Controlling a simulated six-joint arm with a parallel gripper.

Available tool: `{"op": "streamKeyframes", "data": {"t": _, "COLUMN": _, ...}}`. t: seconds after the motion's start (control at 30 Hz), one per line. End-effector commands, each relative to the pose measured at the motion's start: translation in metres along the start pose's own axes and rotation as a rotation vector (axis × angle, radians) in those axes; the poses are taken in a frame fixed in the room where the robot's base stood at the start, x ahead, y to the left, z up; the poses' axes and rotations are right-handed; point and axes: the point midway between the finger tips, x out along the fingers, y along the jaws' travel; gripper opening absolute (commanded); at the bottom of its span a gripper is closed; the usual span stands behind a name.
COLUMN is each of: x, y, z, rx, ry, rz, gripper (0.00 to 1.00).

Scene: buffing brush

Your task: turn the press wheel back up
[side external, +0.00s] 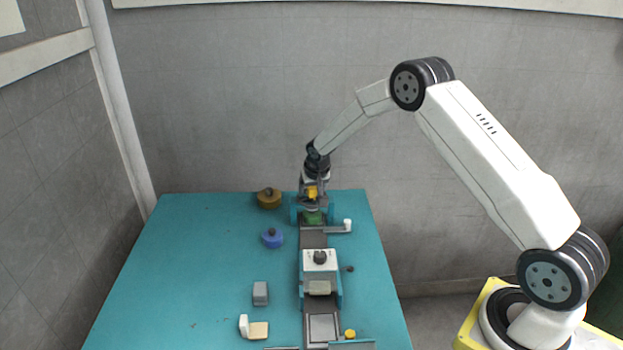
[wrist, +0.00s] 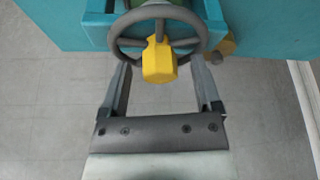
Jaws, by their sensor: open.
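The press wheel (wrist: 118,35) is a dark grey spoked ring in the wrist view, with a yellow block-shaped piece (wrist: 159,62) over its near side. It sits above the teal press frame (wrist: 95,22) at the far end of the table. My gripper (wrist: 160,75) is open, one finger on each side of the yellow piece, with gaps showing on both sides. The fingertips reach the near rim of the wheel; I cannot tell whether they touch it. In the side view my gripper points down over the press, and the yellow piece (side external: 312,192) shows there, with the wheel mostly hidden.
A grey track runs from the press toward the front, bearing a white block with a dark knob (side external: 320,259). A gold knobbed disc (side external: 269,198) and a blue one (side external: 272,238) stand left of it. A grey block (side external: 260,293) lies nearer. The table's left side (side external: 180,270) is mostly clear.

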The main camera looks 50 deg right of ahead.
Motion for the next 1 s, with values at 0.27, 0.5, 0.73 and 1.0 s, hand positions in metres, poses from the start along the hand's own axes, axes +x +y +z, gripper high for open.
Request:
{"op": "streamKeyframes", "data": {"t": 0.27, "x": -0.0001, "y": 0.0000, "z": 0.0000, "rx": 0.000, "ry": 0.000, "rz": 0.000, "gripper": 0.43}}
{"op": "streamKeyframes", "data": {"t": 0.5, "x": -0.0001, "y": 0.0000, "z": 0.0001, "rx": 0.000, "ry": 0.000, "rz": 0.000, "gripper": 0.00}}
{"op": "streamKeyframes", "data": {"t": 0.73, "x": -0.0002, "y": 0.0001, "z": 0.0001, "rx": -0.010, "ry": 0.000, "rz": -0.005, "gripper": 0.00}}
{"op": "streamKeyframes", "data": {"t": 1.0, "x": -0.0002, "y": 0.0006, "z": -0.0001, "rx": -0.062, "ry": 0.000, "rz": -0.026, "gripper": 0.00}}
